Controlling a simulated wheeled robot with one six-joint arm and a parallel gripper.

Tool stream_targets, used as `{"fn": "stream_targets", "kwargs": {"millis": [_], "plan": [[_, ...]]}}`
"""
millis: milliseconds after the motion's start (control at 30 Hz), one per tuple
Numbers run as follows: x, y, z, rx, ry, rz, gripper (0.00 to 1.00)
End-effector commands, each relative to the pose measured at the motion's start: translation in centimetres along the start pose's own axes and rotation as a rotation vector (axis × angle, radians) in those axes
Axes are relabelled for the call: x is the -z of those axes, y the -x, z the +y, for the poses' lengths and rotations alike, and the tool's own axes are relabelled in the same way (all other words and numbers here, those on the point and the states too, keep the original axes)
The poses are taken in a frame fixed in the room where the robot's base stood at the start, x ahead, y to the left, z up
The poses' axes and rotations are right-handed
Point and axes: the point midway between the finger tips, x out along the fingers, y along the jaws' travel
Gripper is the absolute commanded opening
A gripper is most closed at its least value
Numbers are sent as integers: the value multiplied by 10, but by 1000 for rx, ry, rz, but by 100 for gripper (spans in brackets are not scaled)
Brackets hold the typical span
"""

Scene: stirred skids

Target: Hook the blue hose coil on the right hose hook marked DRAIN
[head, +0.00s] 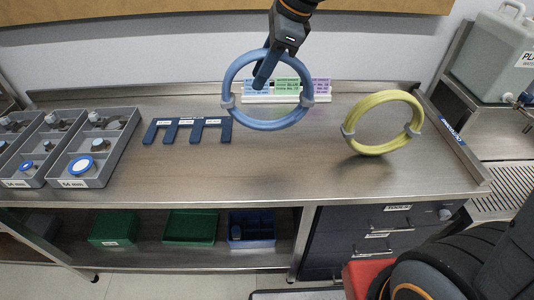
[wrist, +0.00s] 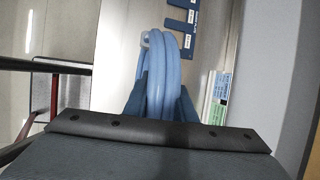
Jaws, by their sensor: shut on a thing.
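The blue hose coil (head: 268,125) hangs upright in my gripper (head: 262,74), above the back part of the steel bench in the head view. Grey clips bind the coil at its left and right sides. My gripper is shut on the coil's top part. In the wrist view the coil (wrist: 165,70) stands up between the two fingers (wrist: 160,103) of my gripper. I see no hook marked DRAIN in either view.
A yellow hose coil (head: 383,122) rests on the bench (head: 255,170) at the right. Coloured label cards (head: 287,88) stand behind the blue coil. A dark blue slotted rack (head: 187,131) and grey bins (head: 92,150) are at the left. The bench's front middle is clear.

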Motion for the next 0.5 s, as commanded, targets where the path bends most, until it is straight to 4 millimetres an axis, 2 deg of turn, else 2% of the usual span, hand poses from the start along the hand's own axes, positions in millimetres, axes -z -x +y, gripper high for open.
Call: {"fn": "stream_targets", "kwargs": {"millis": [133,333,500], "plan": [[2,-5,1,0,-1,0,0],[14,-33,7,-2,-3,0,0],[19,-46,10,0,-2,0,0]]}}
